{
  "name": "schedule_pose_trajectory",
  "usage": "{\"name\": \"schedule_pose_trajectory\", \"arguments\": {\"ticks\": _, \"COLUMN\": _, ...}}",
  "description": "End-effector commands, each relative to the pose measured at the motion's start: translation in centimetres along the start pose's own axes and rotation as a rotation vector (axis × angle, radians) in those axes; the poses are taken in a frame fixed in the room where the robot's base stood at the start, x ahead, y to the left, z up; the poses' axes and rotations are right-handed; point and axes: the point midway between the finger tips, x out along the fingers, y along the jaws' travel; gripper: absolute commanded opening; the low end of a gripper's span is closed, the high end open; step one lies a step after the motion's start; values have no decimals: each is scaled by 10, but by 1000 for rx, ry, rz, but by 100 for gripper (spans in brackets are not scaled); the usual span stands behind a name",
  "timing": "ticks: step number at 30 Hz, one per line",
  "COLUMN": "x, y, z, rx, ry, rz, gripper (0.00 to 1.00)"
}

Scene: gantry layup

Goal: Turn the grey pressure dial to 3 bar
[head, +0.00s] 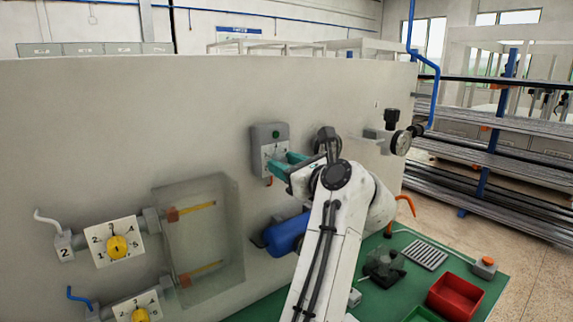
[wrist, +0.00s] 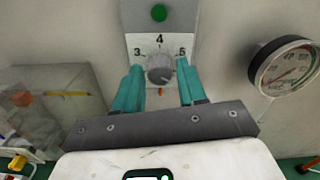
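The grey pressure dial (wrist: 160,69) is a round knob on a white scale plate (wrist: 161,45) marked 3, 4 and 5, on a grey box with a green button (wrist: 159,13). I cannot make out which number it points to. My gripper (wrist: 159,76) is open, with one teal finger on each side of the dial and small gaps between fingers and knob. In the head view my gripper (head: 284,163) reaches the front of the grey box (head: 264,134); the fingers hide the dial there.
A round pressure gauge (wrist: 286,66) is right of the box. A clear cover (head: 205,240) and yellow dials (head: 117,247) are on the wall at left. A blue cylinder (head: 287,235) is below my gripper. A red tray (head: 455,297) is on the green bench (head: 487,312).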

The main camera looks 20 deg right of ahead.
Motion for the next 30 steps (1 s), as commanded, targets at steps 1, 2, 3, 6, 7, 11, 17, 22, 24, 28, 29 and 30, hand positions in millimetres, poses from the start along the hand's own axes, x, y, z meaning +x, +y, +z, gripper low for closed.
{"name": "schedule_pose_trajectory", "arguments": {"ticks": 1, "x": 0, "y": 0, "z": 0, "rx": 0, "ry": 0, "rz": 0, "gripper": 36}}
{"name": "schedule_pose_trajectory", "arguments": {"ticks": 2, "x": 0, "y": 0, "z": 0, "rx": 0, "ry": 0, "rz": 0, "gripper": 33}}
{"name": "schedule_pose_trajectory", "arguments": {"ticks": 3, "x": 0, "y": 0, "z": 0, "rx": 0, "ry": 0, "rz": 0, "gripper": 29}}
{"name": "schedule_pose_trajectory", "arguments": {"ticks": 6, "x": 0, "y": 0, "z": 0, "rx": 0, "ry": 0, "rz": 0, "gripper": 19}}
{"name": "schedule_pose_trajectory", "arguments": {"ticks": 7, "x": 0, "y": 0, "z": 0, "rx": 0, "ry": 0, "rz": 0, "gripper": 16}}
{"name": "schedule_pose_trajectory", "arguments": {"ticks": 11, "x": 0, "y": 0, "z": 0, "rx": 0, "ry": 0, "rz": 0, "gripper": 4}}
{"name": "schedule_pose_trajectory", "arguments": {"ticks": 17, "x": 0, "y": 0, "z": 0, "rx": -4, "ry": 1, "rz": 0, "gripper": 0}}
{"name": "schedule_pose_trajectory", "arguments": {"ticks": 22, "x": 0, "y": 0, "z": 0, "rx": -40, "ry": 1, "rz": 1, "gripper": 0}}
{"name": "schedule_pose_trajectory", "arguments": {"ticks": 24, "x": 0, "y": 0, "z": -1, "rx": -69, "ry": 1, "rz": 1, "gripper": 0}}
{"name": "schedule_pose_trajectory", "arguments": {"ticks": 28, "x": 0, "y": 0, "z": -1, "rx": -147, "ry": 2, "rz": -1, "gripper": 0}}
{"name": "schedule_pose_trajectory", "arguments": {"ticks": 29, "x": 0, "y": -1, "z": -1, "rx": -171, "ry": 2, "rz": -1, "gripper": 0}}
{"name": "schedule_pose_trajectory", "arguments": {"ticks": 30, "x": 0, "y": 0, "z": -1, "rx": -203, "ry": 2, "rz": -1, "gripper": 0}}
